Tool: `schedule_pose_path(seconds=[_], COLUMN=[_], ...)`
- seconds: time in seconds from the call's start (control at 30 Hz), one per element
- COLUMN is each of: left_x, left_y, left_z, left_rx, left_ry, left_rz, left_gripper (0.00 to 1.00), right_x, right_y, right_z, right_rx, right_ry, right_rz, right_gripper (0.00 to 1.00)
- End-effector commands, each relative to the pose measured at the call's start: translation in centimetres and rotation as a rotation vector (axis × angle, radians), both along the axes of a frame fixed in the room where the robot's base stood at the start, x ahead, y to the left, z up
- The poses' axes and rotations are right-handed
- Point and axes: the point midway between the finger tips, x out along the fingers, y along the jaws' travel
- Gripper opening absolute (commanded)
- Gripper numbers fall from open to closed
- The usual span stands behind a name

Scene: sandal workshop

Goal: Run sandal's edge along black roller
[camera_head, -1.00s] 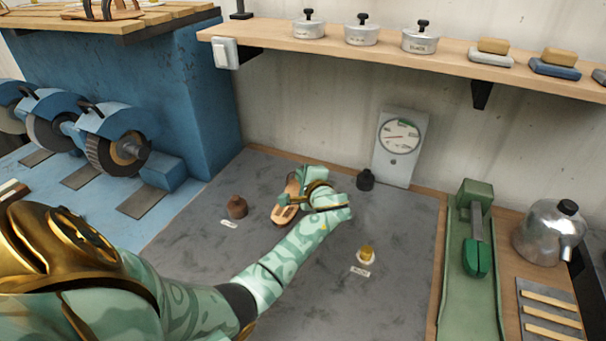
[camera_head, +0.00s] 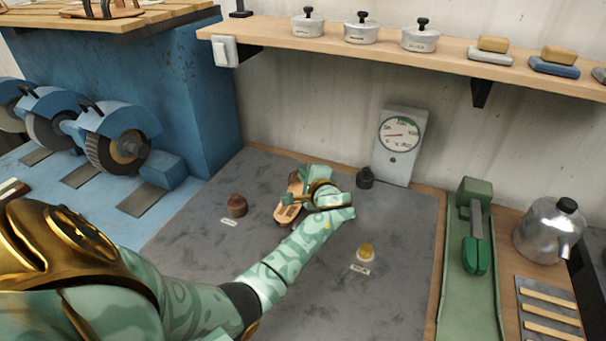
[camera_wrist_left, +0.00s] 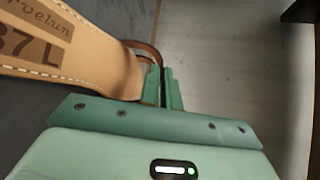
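The sandal (camera_head: 287,207) is tan leather with a strap. In the left wrist view its sole (camera_wrist_left: 75,55) lies at the upper left, stamped "37 L". My left gripper (camera_head: 310,180) is shut with the sandal's strap (camera_wrist_left: 147,50) at its fingers (camera_wrist_left: 163,88); the fingers partly hide the strap. In the head view the sandal hangs at the gripper's left side, over the grey mat. The small black roller (camera_head: 366,179) stands at the mat's back, right of the gripper and apart from the sandal. My right gripper is not in view.
A brown piece (camera_head: 237,205) and a yellow one (camera_head: 367,250) stand on the grey mat (camera_head: 200,270), with labels. A dial gauge (camera_head: 400,145) leans behind the black roller. Blue grinding wheels (camera_head: 115,140) stand left. A shelf (camera_head: 450,55) hangs above.

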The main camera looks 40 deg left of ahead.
Motion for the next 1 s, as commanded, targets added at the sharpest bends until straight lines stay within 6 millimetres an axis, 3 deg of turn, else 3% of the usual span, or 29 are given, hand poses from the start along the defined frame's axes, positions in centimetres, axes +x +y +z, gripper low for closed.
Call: schedule_pose_path(seconds=[1.0], left_x=[0.25], left_y=[-0.7], left_z=[0.04], left_rx=[0.001], left_ry=[-0.001], left_rz=[0.0], left_gripper=[0.0], right_x=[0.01], right_y=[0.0], right_z=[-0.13], right_rx=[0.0], right_ry=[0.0], right_rz=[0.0], right_gripper=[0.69])
